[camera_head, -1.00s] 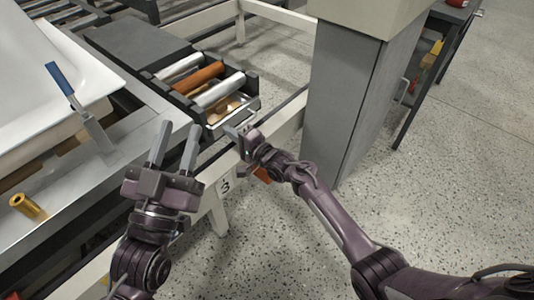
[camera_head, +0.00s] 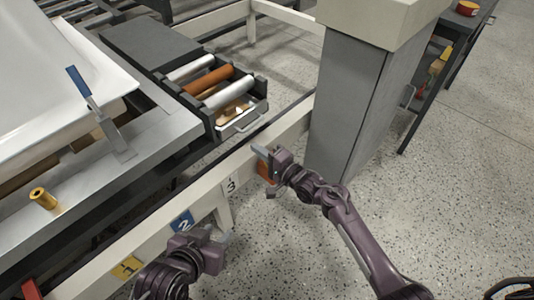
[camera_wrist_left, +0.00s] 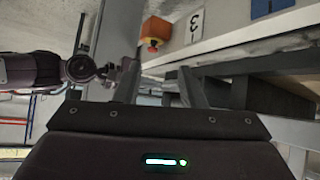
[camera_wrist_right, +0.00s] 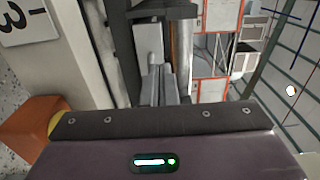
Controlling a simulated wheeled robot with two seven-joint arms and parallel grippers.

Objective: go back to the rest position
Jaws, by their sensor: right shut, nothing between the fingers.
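My left gripper (camera_head: 222,240) is low in the head view, in front of the cream rail and above the speckled floor. Its two fingers stand apart with nothing between them in the left wrist view (camera_wrist_left: 160,88). My right gripper (camera_head: 264,155) is right of it and higher in the head view, beside the rail near the number 3 plate. Its fingers lie together and empty in the right wrist view (camera_wrist_right: 160,85). Both grippers are apart from the objects on the bench. My right arm also shows at the left of the left wrist view.
A black drawer (camera_head: 213,132) with silver and orange rollers sticks out behind the rail (camera_head: 205,205). A grey pillar (camera_head: 345,105) stands right of it. A blue-handled tool (camera_head: 80,82) and a brass cylinder (camera_head: 43,198) are on the bench, beside the white tub shell (camera_head: 55,70). Open floor lies right.

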